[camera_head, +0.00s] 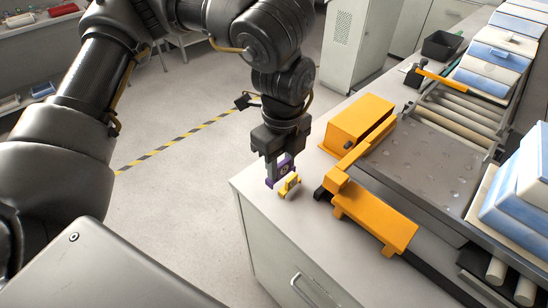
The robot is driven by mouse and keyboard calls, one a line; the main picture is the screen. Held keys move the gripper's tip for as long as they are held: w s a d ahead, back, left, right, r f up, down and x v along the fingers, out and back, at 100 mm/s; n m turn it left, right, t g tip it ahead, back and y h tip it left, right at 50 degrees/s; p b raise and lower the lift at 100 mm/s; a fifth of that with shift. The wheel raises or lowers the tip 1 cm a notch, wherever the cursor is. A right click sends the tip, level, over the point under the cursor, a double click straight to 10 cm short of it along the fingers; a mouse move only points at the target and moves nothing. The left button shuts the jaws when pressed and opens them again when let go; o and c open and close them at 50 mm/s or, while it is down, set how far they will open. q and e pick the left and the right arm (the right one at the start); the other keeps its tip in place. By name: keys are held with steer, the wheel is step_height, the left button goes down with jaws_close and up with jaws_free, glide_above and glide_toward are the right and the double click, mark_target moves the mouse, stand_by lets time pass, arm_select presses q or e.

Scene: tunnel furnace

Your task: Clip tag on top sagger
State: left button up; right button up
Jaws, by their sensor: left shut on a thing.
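My left gripper (280,160) points down over the near left corner of the grey bench. It is shut on a small purple tag (284,172), which shows between and below the fingers. A small yellow piece (290,186) is right beside the purple tag; I cannot tell whether they are joined. A stack of blue and cream saggers (515,200) stands at the right edge, partly cut off by the frame. More blue and cream saggers (490,58) lie in a row along the line at the top right. My right gripper is not in view.
Orange machine housings (375,218) and an orange box (357,122) stand on the bench (262,192) just right of my left gripper. A metal plate (425,160) and rollers (452,118) lie beyond. A black bin (441,45) is at the back. Open floor (190,185) lies to the left.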

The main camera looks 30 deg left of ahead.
arm_select(q)
steer(key=shift+s+d+r+b, duration=0.15)
steer(key=shift+s+d+r, duration=0.25)
steer(key=shift+s+d, duration=0.2)
steer(key=shift+s+d+r+b, duration=0.15)
steer(key=shift+s+d+r, duration=0.2)
steer(key=shift+s+d, duration=0.2)
